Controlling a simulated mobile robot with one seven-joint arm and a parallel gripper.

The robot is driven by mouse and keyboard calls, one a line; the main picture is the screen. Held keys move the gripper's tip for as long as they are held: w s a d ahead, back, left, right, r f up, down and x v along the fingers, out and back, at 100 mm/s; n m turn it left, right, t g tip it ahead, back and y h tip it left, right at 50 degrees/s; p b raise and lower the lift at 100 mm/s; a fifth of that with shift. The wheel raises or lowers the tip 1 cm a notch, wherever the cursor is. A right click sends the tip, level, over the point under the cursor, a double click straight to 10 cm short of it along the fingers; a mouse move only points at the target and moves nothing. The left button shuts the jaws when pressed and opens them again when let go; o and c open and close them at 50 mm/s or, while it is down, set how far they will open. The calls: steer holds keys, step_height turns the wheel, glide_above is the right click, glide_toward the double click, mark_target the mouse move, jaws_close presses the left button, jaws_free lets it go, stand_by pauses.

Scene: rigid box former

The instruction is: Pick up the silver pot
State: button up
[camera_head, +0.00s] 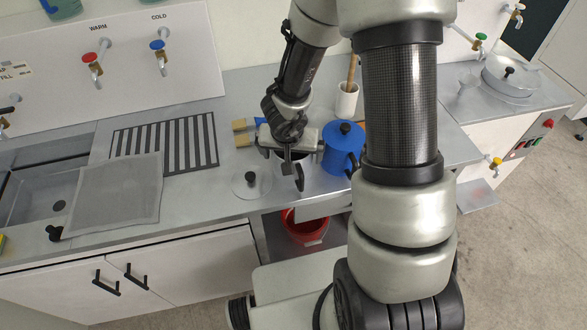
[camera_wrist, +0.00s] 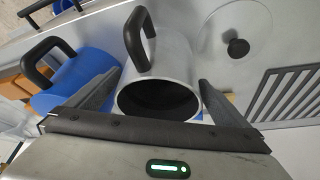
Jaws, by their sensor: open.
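The silver pot (camera_wrist: 172,55) shows in the wrist view as an open metal cylinder with a dark mouth and a black loop handle (camera_wrist: 138,40). In the head view it is mostly hidden under my gripper (camera_head: 293,172). My gripper is open above the counter, and in the wrist view its two fingers (camera_wrist: 160,78) stand on either side of the pot, apart from each other. I cannot tell whether either finger touches the pot.
A blue pot (camera_head: 341,152) with a black handle stands close at the right. A clear lid (camera_head: 240,184) with a black knob lies left of my gripper. A white cup (camera_head: 346,101) is behind. A striped vent (camera_head: 165,143) and grey mesh sheet (camera_head: 115,195) lie left.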

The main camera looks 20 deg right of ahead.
steer(key=shift+x, duration=0.9)
steer(key=shift+r, duration=0.15)
steer(key=c, duration=1.3)
steer(key=shift+s+r+n+y+p, duration=0.35)
steer(key=shift+r+n+p, duration=0.7)
steer(key=shift+r, duration=1.45)
steer(key=shift+s+r+n+y+p, duration=0.35)
steer(key=shift+r+p, duration=1.15)
steer(key=shift+r, duration=1)
steer(key=shift+s+r+n+y+p, duration=0.3)
steer(key=shift+r+n+p, duration=0.75)
steer(key=shift+r, duration=1.5)
steer(key=shift+c, duration=0.2)
steer(key=shift+m, duration=0.25)
